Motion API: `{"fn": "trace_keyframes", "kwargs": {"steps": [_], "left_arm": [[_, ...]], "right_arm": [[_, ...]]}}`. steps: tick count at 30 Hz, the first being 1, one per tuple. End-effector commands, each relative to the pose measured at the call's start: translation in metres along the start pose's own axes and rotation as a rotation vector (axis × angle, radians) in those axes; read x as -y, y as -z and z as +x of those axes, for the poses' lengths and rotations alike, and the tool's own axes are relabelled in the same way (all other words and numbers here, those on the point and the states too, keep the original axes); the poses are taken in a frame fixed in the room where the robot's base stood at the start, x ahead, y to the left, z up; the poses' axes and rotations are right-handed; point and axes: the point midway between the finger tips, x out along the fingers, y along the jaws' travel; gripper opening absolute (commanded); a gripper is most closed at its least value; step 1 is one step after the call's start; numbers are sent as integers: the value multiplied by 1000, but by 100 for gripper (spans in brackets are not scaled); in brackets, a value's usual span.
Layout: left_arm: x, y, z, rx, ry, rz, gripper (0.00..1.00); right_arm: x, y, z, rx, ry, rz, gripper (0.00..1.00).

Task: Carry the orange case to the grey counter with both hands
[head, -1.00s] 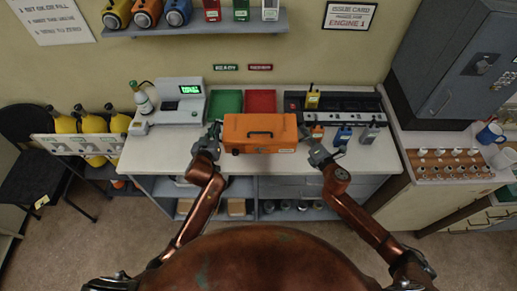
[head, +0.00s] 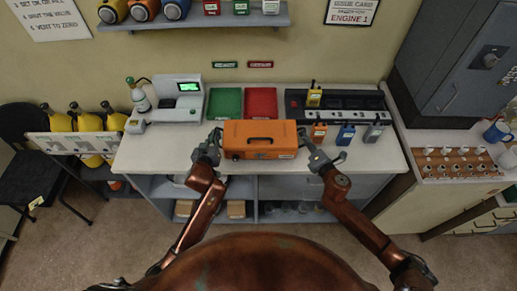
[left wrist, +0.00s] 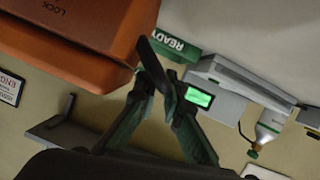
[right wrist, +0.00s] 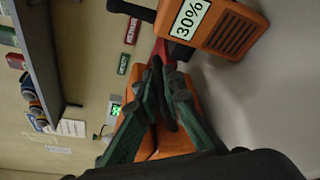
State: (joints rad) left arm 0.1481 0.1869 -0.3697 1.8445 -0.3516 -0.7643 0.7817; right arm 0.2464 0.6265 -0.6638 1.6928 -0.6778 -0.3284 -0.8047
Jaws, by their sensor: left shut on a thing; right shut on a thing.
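The orange case (head: 260,147) with a dark top handle is over the front middle of the pale counter (head: 160,150). Whether it touches the surface is unclear. My left gripper (head: 213,143) is shut at the case's left end, and my right gripper (head: 310,150) is shut at its right end. In the left wrist view, the case (left wrist: 70,35) fills the upper left beside the fingers (left wrist: 150,70). In the right wrist view, the case (right wrist: 147,140) is partly hidden behind the fingers (right wrist: 160,85). The exact grip points are hard to see.
A green tray (head: 224,103) and a red tray (head: 261,102) lie behind the case. A device with a green screen (head: 180,100) is at left.

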Motion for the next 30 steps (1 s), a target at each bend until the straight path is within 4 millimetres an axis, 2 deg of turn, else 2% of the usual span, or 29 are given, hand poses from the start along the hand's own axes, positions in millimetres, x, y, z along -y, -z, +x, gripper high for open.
{"fn": "trace_keyframes", "kwargs": {"steps": [6, 7, 14, 23, 26, 30], "left_arm": [[1, -12, 5, -2, -3, 0, 0], [2, -12, 4, 2, -1, 0, 10], [2, -10, 4, 2, -1, 0, 25], [1, -11, 3, 2, -1, 0, 25], [1, -11, -3, 2, -2, -1, 25], [1, -11, -22, 2, -1, -3, 25]], "right_arm": [[10, 7, 3, -1, -2, 1, 0], [10, 7, 2, -2, 1, 1, 10], [9, 6, 2, -1, 1, 1, 25], [9, 6, 2, -2, 1, 1, 25], [9, 7, 2, -2, 1, 1, 25], [9, 7, 2, -2, 1, 1, 25]]}}
